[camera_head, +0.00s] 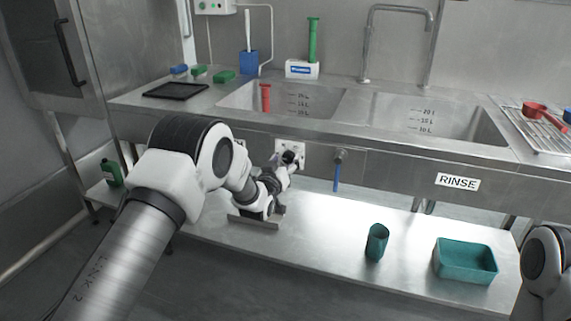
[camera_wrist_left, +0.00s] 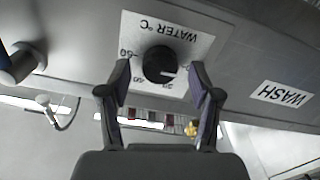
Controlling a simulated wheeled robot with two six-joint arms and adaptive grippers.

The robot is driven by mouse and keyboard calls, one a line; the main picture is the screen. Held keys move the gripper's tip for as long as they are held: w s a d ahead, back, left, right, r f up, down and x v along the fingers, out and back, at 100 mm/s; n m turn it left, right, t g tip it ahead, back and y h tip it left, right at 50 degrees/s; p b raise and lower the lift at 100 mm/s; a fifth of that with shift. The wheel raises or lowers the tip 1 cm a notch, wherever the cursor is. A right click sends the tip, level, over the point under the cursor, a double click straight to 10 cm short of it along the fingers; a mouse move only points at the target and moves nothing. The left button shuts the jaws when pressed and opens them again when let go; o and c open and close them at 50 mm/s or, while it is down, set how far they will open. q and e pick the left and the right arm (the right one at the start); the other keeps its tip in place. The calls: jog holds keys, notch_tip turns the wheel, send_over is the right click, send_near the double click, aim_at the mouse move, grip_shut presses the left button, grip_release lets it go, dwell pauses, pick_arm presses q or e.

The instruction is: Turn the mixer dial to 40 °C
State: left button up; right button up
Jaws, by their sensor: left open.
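The mixer dial is a round black knob (camera_wrist_left: 160,64) on a white plate (camera_wrist_left: 178,44) marked "WATER °C", seen upside down in the left wrist view. A short pale mark shows on the knob's right side there; I cannot tell which number it points at. In the head view the plate (camera_head: 283,147) is on the front of the sink unit. My left gripper (camera_wrist_left: 160,74) is open, with its two fingers on either side of the knob; whether they touch it I cannot tell. In the head view the left gripper (camera_head: 287,166) is just in front of the plate. My right gripper is out of view.
A tap handle with a blue lever (camera_head: 336,176) is right of the dial. A "WASH" label (camera_wrist_left: 283,93) shows beside it in the wrist view. Below, the shelf (camera_head: 325,235) holds a green cup (camera_head: 377,242) and a teal tub (camera_head: 465,262).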

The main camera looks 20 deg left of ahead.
pick_arm(q)
jog(key=shift+w, duration=0.1)
jog(key=shift+c, duration=0.3)
jog(key=c, duration=1.1)
jog(key=shift+m, duration=0.4)
jog(key=m, duration=1)
jog(key=shift+d+m, duration=0.1)
jog(key=shift+m, duration=0.3)
jog(key=m, duration=0.6)
jog(key=shift+f, duration=0.1)
jog(key=m, duration=0.6)
jog(key=shift+f+b, duration=0.1)
jog(key=shift+b, duration=0.25)
